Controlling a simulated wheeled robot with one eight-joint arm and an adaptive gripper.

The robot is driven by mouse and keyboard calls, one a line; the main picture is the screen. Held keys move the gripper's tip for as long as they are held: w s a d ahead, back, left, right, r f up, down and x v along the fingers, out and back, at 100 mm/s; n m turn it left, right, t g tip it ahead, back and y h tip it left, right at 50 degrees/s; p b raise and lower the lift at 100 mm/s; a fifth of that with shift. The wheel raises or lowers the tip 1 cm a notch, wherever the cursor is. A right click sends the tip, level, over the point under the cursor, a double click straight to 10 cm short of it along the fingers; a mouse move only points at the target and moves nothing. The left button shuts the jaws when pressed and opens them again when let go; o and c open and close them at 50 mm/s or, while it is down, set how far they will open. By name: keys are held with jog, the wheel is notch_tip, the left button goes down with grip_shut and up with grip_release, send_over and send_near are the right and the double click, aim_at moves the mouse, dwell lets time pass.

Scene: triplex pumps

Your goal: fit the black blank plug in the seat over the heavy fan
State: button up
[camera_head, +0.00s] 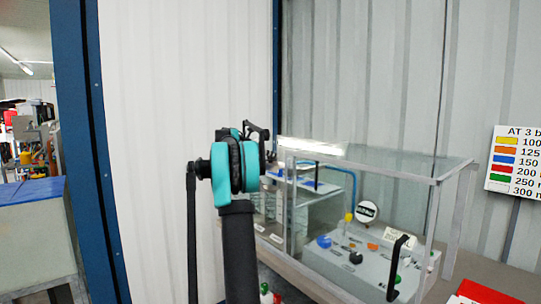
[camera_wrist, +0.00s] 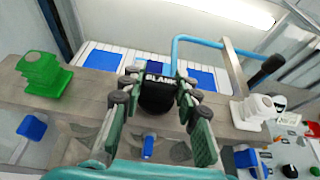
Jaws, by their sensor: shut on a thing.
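In the wrist view my gripper (camera_wrist: 158,100) is shut on the black blank plug (camera_wrist: 157,94), whose top carries white lettering reading "BLANK". The plug is between the green finger pads, in front of or over a grey-brown bar (camera_wrist: 83,88). I cannot tell whether it touches the bar. A green stepped plug (camera_wrist: 42,75) stands on the bar to the left, and a white one (camera_wrist: 255,110) to the right. The seat under the black plug is hidden by the plug and fingers. No heavy fan can be made out by name. In the head view my arm hides the gripper's grip.
A clear-walled case with a grey frame (camera_head: 434,217) stands right of my arm. Inside are a blue knob (camera_head: 324,241), an orange piece (camera_head: 372,246) and a round gauge (camera_head: 367,211). A black handle (camera_head: 398,262) is at its front. A blue pipe (camera_wrist: 205,42) runs behind the bar.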

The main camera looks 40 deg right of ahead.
jog(key=shift+f, duration=0.3)
jog(key=o, duration=1.2)
jog(key=shift+a, duration=0.1)
jog(key=v, duration=1.1)
jog(key=shift+s+a+r, duration=0.15)
jog(key=shift+a+r, duration=0.05)
jog(key=shift+a, duration=0.15)
jog(key=shift+f, duration=0.1)
